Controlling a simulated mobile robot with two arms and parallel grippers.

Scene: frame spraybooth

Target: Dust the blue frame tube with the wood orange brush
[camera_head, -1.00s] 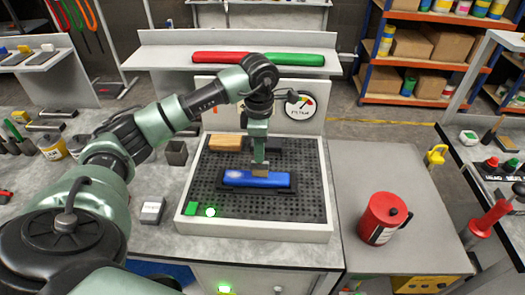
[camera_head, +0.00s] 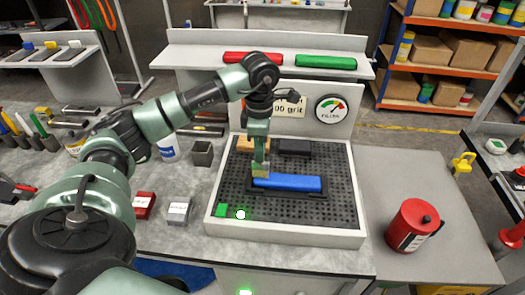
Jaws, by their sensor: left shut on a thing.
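The blue frame tube (camera_head: 292,183) lies level in a dark cradle (camera_head: 315,194) on the black perforated bed of the booth tray. My left gripper (camera_head: 260,158) points down over the tube's left end. It is shut on a small tan brush (camera_head: 259,171), whose lower end is at or just above the tube's left end. I cannot tell whether the bristles touch. The gripper hides most of the brush handle. The visible part of the tube looks evenly blue. My right gripper is not in view.
Behind the tube are a dark block (camera_head: 294,146) and a partly hidden tan block (camera_head: 247,143). The tray's pale rim (camera_head: 290,234) surrounds the bed. A red canister (camera_head: 412,226) stands at the right. Red (camera_head: 252,57) and green (camera_head: 325,62) tubes lie on the back shelf.

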